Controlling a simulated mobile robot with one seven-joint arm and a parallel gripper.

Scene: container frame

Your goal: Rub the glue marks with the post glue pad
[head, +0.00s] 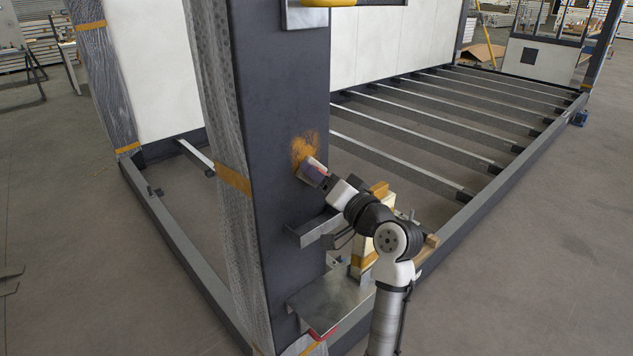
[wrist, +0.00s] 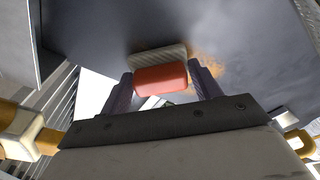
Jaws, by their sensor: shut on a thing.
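The glue marks (head: 304,146) are an orange-brown smear on the dark face of the post (head: 270,110). My gripper (head: 318,175) is at the lower edge of the smear. In the wrist view my gripper (wrist: 160,88) is shut on the glue pad (wrist: 160,78), a red block with a grey ribbed layer on its far side. The grey layer is against or very close to the post face; I cannot tell whether it touches. Part of the glue marks (wrist: 208,72) shows to the right of the pad in the wrist view. The pad hides any marks behind it.
A metal bracket (head: 315,228) and a metal shelf (head: 330,302) stick out from the post below my gripper. A cream and orange block (head: 374,235) stands behind my arm. Floor beams (head: 430,130) cross the frame to the right. The post face above the marks is clear.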

